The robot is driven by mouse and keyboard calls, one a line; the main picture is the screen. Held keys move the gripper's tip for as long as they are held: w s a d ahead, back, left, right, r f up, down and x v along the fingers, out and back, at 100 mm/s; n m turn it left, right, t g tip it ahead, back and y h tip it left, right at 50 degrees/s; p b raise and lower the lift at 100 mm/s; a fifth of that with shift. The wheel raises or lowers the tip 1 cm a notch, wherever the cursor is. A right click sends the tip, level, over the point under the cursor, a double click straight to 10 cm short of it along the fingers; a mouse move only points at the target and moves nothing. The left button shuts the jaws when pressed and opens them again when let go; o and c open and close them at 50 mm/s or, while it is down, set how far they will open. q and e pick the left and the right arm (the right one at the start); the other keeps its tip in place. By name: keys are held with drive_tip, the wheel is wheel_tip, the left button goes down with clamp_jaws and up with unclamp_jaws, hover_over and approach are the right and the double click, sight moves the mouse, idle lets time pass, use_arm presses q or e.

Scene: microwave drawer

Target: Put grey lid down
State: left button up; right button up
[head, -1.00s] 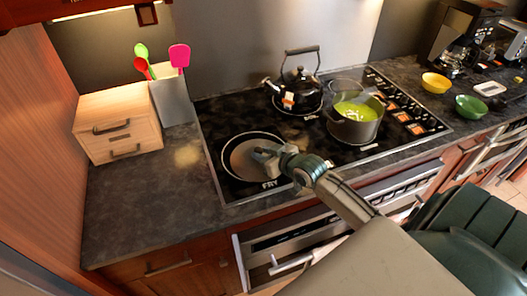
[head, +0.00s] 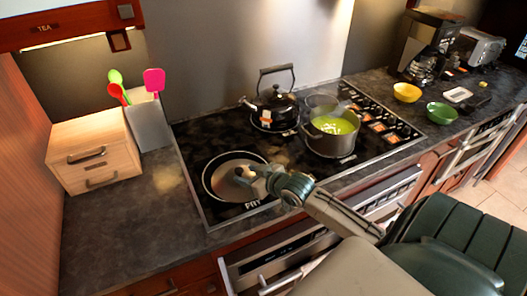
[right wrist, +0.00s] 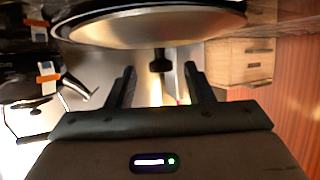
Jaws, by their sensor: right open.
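The grey lid (head: 230,184) lies on the front-left FRY burner of the black cooktop in the head view. Its small knob (head: 247,170) is on top. In the right wrist view, the lid (right wrist: 150,30) fills the top of the picture, with its dark knob (right wrist: 160,62) pointing down. My right gripper (head: 258,177) is open beside the knob. In the right wrist view its two fingers (right wrist: 160,72) stand apart on either side of the knob, with gaps between. My left gripper is not in view.
A black kettle (head: 272,110) and a pot of green soup (head: 331,136) stand on other burners. A wooden drawer box (head: 92,155) and a grey utensil holder (head: 149,124) stand at left. Yellow (head: 406,92) and green (head: 441,113) bowls are at right. The left front counter is clear.

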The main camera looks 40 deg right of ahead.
drive_tip(key=p+v, duration=0.1)
drive_tip(key=v, duration=0.7)
drive_tip(key=shift+s+d+r, duration=0.1)
drive_tip(key=shift+s, duration=0.15)
drive_tip(key=shift+s+r+p, duration=0.25)
drive_tip(key=shift+s+p, duration=0.05)
drive_tip(key=shift+s, duration=0.3)
drive_tip(key=shift+s+f, duration=0.1)
